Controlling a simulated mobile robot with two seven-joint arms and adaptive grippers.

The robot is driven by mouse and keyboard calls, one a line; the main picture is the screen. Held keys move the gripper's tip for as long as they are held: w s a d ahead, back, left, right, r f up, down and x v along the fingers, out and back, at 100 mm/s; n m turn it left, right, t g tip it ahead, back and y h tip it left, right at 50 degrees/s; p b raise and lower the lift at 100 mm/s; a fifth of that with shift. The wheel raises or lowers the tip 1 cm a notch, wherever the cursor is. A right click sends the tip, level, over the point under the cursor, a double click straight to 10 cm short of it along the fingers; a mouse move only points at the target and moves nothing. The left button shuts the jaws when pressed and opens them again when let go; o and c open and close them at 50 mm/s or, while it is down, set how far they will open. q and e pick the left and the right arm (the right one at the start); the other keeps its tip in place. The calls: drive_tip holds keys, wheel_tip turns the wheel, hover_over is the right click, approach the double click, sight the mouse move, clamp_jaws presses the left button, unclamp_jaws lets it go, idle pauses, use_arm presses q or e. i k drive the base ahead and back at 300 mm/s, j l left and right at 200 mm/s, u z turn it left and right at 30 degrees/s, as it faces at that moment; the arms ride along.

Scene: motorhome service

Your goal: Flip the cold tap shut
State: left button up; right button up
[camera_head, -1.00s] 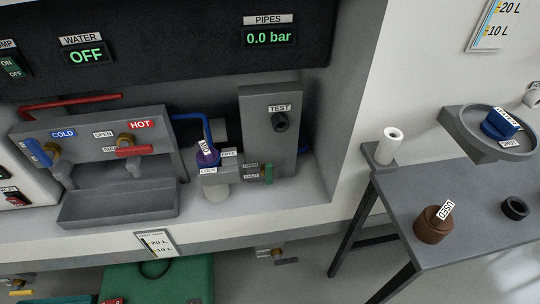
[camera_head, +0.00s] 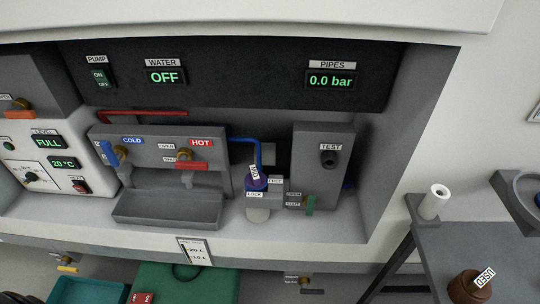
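The cold tap (camera_head: 109,152) has a blue lever under the blue COLD label (camera_head: 133,140), at the left of the grey tap panel. The lever is tilted, close to upright, and leans up to the left from its brass body (camera_head: 121,153). The hot tap's red lever (camera_head: 191,166) lies level to the right, beside OPEN and SHUT labels. The grey trough (camera_head: 168,208) is below both taps. Neither of my grippers is in view.
The water display (camera_head: 166,77) reads OFF and the pipes display (camera_head: 331,80) reads 0.0 bar. A purple-topped filter (camera_head: 257,182) stands right of the trough. A grey side table (camera_head: 450,240) is at the right. A green case (camera_head: 185,285) lies below.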

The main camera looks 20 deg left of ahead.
sight(114, 159)
drive_tip(key=u, duration=1.7)
